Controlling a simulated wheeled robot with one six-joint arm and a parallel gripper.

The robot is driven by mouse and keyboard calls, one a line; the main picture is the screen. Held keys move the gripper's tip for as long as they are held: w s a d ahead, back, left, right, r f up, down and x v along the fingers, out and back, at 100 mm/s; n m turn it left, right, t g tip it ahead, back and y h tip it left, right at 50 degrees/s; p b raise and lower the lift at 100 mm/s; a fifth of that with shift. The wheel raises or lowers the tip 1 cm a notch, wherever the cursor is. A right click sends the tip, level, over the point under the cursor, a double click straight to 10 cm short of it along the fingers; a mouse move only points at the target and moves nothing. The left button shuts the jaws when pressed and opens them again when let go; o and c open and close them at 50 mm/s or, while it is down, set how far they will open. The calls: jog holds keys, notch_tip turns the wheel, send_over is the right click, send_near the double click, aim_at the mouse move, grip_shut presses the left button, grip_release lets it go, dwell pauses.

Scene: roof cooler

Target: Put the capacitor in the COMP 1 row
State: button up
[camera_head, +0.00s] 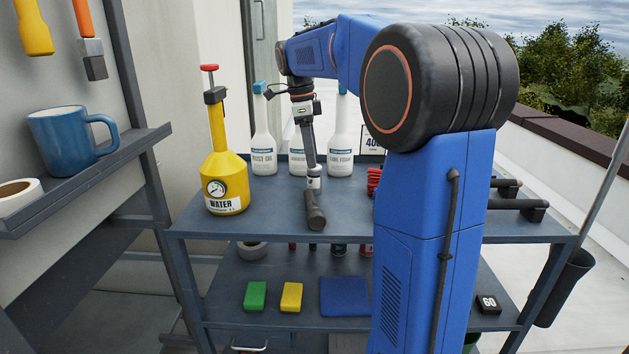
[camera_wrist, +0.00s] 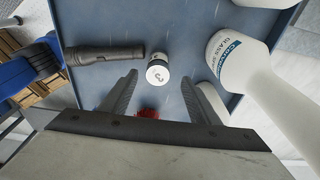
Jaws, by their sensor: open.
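A small white-topped cylinder, likely the capacitor (camera_wrist: 158,70), stands on the cart's top shelf with a dark mark on its end. In the head view the cylinder (camera_head: 314,183) shows just behind a dark flashlight. My gripper (camera_wrist: 160,77) is open and empty, with one finger on each side of the cylinder as the wrist view sees it. I cannot tell how far the fingertips are above it. In the head view my gripper (camera_head: 311,165) reaches down to the cylinder from above. No COMP 1 row is visible.
The flashlight (camera_wrist: 103,53) lies close left of the cylinder in the wrist view. A white spray bottle (camera_wrist: 235,65) stands to the right. A yellow WATER sprayer (camera_head: 224,178) stands on the top shelf (camera_head: 270,215) at left, with white bottles behind. Red coils (camera_head: 374,180) are to the right.

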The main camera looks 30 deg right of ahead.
aim_at(315, 170)
jog(key=shift+s+d+f, duration=0.1)
jog(key=shift+s+f, duration=0.05)
jog(key=shift+f, duration=0.8)
jog(key=shift+s+d+f, duration=0.1)
jog(key=shift+f, duration=0.8)
jog(key=shift+s+d+f, duration=0.1)
jog(key=shift+s+f, duration=0.05)
jog(key=shift+f, duration=0.8)
jog(key=c, duration=1.3)
jog(key=shift+r, duration=0.1)
